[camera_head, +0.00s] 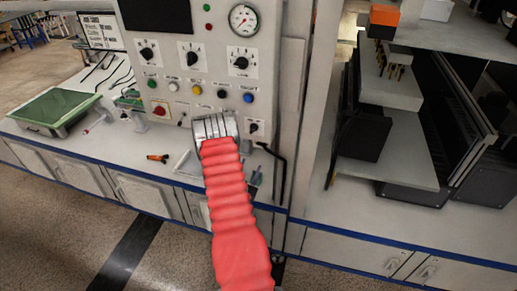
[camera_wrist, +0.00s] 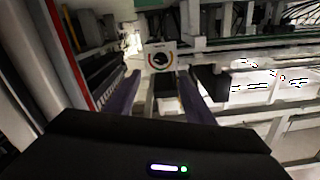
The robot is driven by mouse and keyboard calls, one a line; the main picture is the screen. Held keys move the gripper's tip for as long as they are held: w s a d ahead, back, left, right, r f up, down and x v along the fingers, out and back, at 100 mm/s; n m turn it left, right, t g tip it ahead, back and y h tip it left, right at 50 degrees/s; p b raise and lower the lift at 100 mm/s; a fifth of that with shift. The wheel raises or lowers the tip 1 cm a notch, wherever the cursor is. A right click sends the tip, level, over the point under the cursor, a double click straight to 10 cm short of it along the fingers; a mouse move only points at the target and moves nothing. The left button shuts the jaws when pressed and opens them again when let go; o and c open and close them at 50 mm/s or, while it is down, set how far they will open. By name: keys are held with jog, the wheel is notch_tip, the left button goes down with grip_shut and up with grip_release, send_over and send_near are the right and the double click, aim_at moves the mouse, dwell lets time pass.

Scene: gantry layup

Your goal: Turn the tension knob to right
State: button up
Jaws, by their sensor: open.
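In the wrist view, a dial plate (camera_wrist: 160,57) with a coloured arc and a small dark knob sits ahead, between the tips of my gripper (camera_wrist: 159,76). The two purple fingers are apart with nothing between them, and the dial looks beyond their tips. In the head view, the panel carries three black knobs on white plates: a left one (camera_head: 146,53), a middle one (camera_head: 192,56) and a right one (camera_head: 241,63). A smaller knob (camera_head: 253,127) sits lower right. Their labels are too small to read, so I cannot tell which is the tension knob. My red-sleeved arm hides the fingers there.
A round gauge (camera_head: 243,19) and a dark screen (camera_head: 155,14) top the panel. Coloured buttons, including a red one (camera_head: 160,110), sit below the knobs. A green-topped box (camera_head: 55,108) and an orange-black tool (camera_head: 157,157) lie on the bench. Shelves stand right.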

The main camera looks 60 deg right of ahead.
aim_at(260, 145)
jog(key=shift+d, duration=0.1)
jog(key=d, duration=0.4)
jog(key=w+d, duration=0.1)
jog(key=d, duration=0.4)
jog(key=w+d, duration=0.1)
jog(key=d, duration=0.3)
jog(key=shift+w+d, duration=0.15)
jog(key=shift+d, duration=0.1)
jog(key=shift+c, duration=0.5)
jog(key=c, duration=0.9)
jog(key=shift+a, duration=0.15)
jog(key=shift+c, duration=0.2)
